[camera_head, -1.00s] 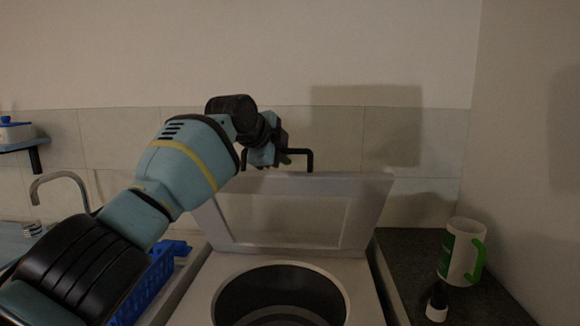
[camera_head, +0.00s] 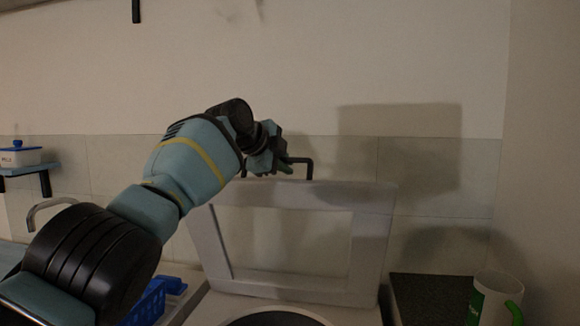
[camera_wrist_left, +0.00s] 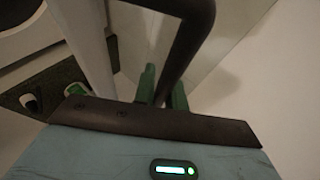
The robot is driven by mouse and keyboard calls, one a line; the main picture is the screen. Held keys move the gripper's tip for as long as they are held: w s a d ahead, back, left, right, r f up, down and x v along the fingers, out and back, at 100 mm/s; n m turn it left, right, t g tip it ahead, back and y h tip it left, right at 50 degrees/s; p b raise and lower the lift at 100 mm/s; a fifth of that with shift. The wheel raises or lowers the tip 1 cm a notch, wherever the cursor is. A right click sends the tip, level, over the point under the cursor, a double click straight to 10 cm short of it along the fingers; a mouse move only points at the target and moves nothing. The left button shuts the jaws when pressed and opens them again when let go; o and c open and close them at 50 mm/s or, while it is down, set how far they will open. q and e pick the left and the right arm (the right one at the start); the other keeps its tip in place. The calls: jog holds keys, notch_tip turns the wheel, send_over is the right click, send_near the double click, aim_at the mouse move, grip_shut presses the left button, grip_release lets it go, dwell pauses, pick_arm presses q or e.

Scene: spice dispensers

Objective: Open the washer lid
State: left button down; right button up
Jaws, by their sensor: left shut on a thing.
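The washer lid (camera_head: 300,196) is a pale frame with a window, raised steeply at the back of the washer. A black bar handle (camera_head: 309,168) sticks up from its top edge. My left gripper (camera_head: 284,166) is at the left part of this handle, shut on it. In the left wrist view the green fingertips (camera_wrist_left: 162,88) sit around the dark handle bar (camera_wrist_left: 185,45). The round drum opening (camera_head: 275,318) shows at the bottom edge of the head view. My right gripper is not in view.
A white and green mug (camera_head: 492,298) stands on the dark counter (camera_head: 430,290) at the right. A blue rack (camera_head: 150,300) and a tap (camera_head: 45,208) are at the left. The tiled wall (camera_head: 420,165) is close behind the lid.

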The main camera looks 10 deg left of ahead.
aim_at(266, 182)
pick_arm(q)
jog(key=shift+w+f, duration=0.15)
jog(key=shift+f, duration=0.2)
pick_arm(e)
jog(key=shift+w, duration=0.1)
pick_arm(q)
jog(key=c, duration=1.7)
grip_release()
jog(key=shift+w, duration=0.1)
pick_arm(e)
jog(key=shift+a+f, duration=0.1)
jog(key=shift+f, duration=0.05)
pick_arm(q)
jog(key=shift+r, duration=0.2)
jog(key=shift+p+v, duration=0.75)
jog(key=shift+v, duration=3.05)
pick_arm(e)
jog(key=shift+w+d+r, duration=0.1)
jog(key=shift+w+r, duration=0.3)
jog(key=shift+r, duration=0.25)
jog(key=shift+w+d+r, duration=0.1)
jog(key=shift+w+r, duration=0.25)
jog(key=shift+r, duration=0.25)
pick_arm(q)
jog(key=shift+f, duration=0.1)
